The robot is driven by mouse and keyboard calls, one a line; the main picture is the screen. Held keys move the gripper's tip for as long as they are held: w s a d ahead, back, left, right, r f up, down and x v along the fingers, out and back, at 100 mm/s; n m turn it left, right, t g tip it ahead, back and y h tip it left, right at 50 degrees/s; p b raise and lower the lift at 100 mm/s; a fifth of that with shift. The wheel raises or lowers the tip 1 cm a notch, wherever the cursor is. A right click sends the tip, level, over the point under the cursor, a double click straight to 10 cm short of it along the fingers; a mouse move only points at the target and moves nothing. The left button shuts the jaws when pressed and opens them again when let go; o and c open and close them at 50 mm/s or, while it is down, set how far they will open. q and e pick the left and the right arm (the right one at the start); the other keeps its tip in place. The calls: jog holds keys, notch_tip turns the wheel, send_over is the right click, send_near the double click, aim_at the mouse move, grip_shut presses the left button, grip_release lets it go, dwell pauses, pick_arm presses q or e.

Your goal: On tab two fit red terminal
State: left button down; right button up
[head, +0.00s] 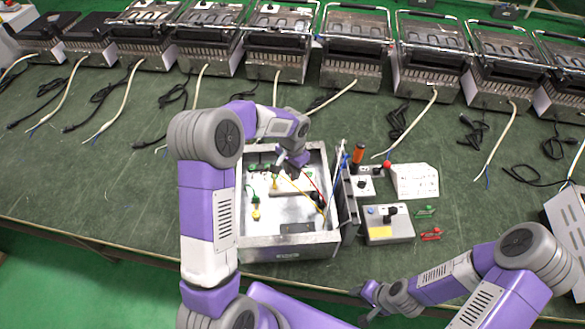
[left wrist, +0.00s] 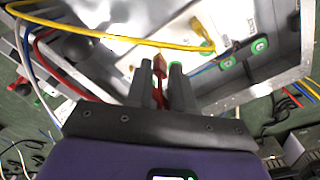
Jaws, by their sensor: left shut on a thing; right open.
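An open metal box (head: 290,243) stands on the green bench with wires and terminals inside. My left gripper (head: 293,165) reaches down into its back part. In the left wrist view my left gripper (left wrist: 160,82) is shut on the red terminal (left wrist: 159,66), with a red wire (left wrist: 75,82) running off to the left. Green round fittings (left wrist: 226,62) with tabs sit on the box wall to the right of the fingers. Which one is tab two cannot be told. Whether the terminal touches a tab is unclear. My right gripper (head: 369,294) is open and empty near the bench's front edge.
A yellow wire (left wrist: 120,42) arches across beyond the fingers. Right of the box stand a control box (head: 390,229), a white panel (head: 415,181), an orange-handled tool (head: 358,154) and small green and red clips (head: 431,234). Several metal appliances (head: 357,52) line the back.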

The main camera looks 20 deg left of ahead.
pick_arm(q)
jog(key=shift+f+b, duration=0.35)
jog(key=shift+f, duration=0.45)
jog(key=shift+f+b, duration=0.85)
jog(key=shift+f, duration=0.55)
dwell(0.9)
jog(key=c, duration=0.9)
grip_release()
jog(key=shift+r, duration=0.15)
notch_tip(320, 180, up, 7)
jog(key=shift+r+p, duration=0.2)
jog(key=shift+p, duration=0.7)
